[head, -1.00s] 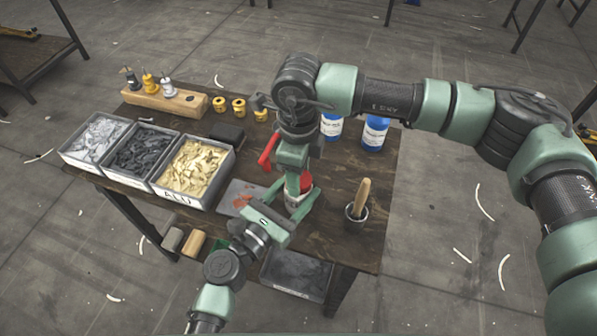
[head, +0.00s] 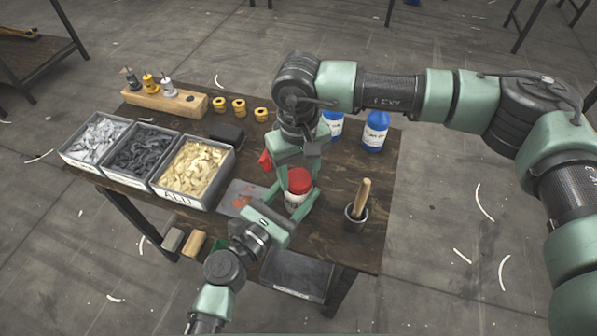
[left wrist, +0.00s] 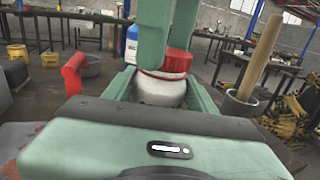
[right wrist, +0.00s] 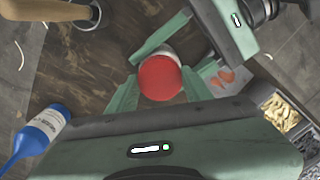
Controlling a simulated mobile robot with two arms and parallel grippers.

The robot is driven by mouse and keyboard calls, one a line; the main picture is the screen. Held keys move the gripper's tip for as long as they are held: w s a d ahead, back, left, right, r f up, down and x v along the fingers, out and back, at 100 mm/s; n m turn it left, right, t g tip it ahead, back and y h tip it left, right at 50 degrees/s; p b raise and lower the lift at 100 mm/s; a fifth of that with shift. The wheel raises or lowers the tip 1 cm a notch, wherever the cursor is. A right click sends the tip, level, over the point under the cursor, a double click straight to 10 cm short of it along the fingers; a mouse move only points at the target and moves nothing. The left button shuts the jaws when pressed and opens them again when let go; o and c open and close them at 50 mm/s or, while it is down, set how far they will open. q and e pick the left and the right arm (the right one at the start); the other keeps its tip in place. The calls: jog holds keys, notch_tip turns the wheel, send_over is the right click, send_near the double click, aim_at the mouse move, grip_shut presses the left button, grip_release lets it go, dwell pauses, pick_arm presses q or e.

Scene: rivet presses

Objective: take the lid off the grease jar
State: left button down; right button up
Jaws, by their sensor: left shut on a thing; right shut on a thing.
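The grease jar (head: 294,202) is a white tub with a red lid (head: 299,181), standing near the front of the dark workbench. In the left wrist view the white jar body (left wrist: 160,90) sits between my left gripper's fingers, with the lid (left wrist: 176,62) on top. My left gripper (head: 290,205) is shut on the jar body. My right gripper (head: 296,174) comes from above and is shut on the lid. In the right wrist view the round lid (right wrist: 160,77) lies between its fingers and hides most of the jar; I cannot tell whether it is loose.
A cup with a wooden-handled brush (head: 357,205) stands right of the jar, blue bottles (head: 375,132) behind. A red handle (left wrist: 72,72) is close to the jar. Bins of parts (head: 190,165) fill the left side. A grey tray (head: 297,275) is below the front edge.

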aim_at(299, 178)
jog(key=shift+w+r, duration=0.1)
jog(key=shift+r, duration=0.15)
dwell(0.6)
jog(key=shift+r, duration=0.9)
jog(key=shift+r, duration=2)
pick_arm(q)
jog(key=shift+c, duration=2)
grip_release()
jog(key=shift+s, duration=0.1)
